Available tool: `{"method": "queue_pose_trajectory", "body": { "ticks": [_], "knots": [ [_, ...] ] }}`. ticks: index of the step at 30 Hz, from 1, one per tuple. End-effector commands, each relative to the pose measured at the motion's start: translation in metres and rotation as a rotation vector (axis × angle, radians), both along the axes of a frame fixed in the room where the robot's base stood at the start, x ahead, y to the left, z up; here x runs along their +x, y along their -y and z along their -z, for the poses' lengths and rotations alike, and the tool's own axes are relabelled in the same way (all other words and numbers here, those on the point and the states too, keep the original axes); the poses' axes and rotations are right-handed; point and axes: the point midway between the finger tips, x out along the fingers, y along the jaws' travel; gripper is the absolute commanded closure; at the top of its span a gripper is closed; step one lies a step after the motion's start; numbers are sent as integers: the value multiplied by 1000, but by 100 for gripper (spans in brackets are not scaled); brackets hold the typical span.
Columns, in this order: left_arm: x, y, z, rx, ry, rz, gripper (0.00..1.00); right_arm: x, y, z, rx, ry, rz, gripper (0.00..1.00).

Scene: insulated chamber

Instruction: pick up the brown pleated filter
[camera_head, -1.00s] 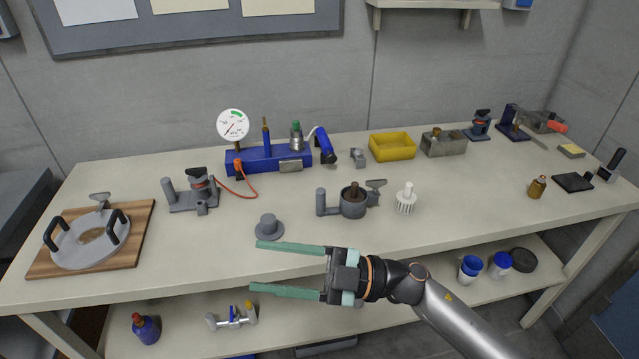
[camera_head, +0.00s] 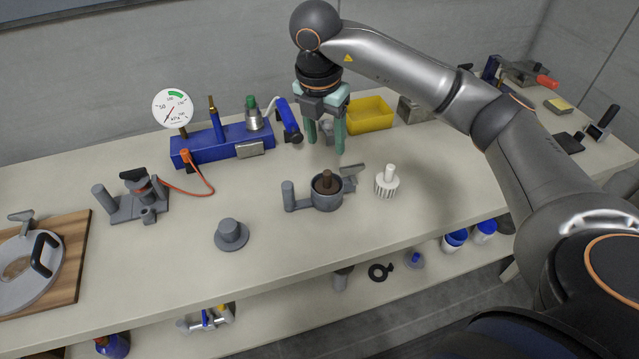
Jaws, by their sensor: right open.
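The brown filter (camera_head: 327,184) sits inside a round grey housing (camera_head: 323,201) on the bench, with its brown stem sticking up; its pleats are hidden by the housing wall. The housing has a post on its left and a lid or clamp part at its right. My right gripper (camera_head: 325,146) points down with its two green fingers apart and empty. In the picture its fingertips are just above the filter, apart from it. My left gripper is not in view.
A white pleated filter (camera_head: 387,182) stands right of the housing. A grey flanged cap (camera_head: 231,235) lies to the left. The blue gauge stand (camera_head: 220,143) and a yellow bin (camera_head: 370,114) are behind. The bench front is clear.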

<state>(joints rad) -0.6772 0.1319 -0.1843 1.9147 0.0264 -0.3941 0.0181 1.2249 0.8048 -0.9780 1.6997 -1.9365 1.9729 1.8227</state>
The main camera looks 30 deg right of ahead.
Motion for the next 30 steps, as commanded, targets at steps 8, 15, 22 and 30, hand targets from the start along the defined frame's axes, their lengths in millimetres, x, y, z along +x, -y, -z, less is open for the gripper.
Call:
{"method": "queue_pose_trajectory", "body": {
  "ticks": [8,15,22,30],
  "knots": [
    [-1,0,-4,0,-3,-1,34,2,5,47,2,-4,-4,41],
    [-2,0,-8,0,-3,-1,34,4,7,66,3,-5,-5,41],
    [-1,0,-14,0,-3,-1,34,6,10,99,4,-4,-5,41],
    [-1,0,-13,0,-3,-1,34,7,10,108,4,-3,-6,41]
  ]
}}
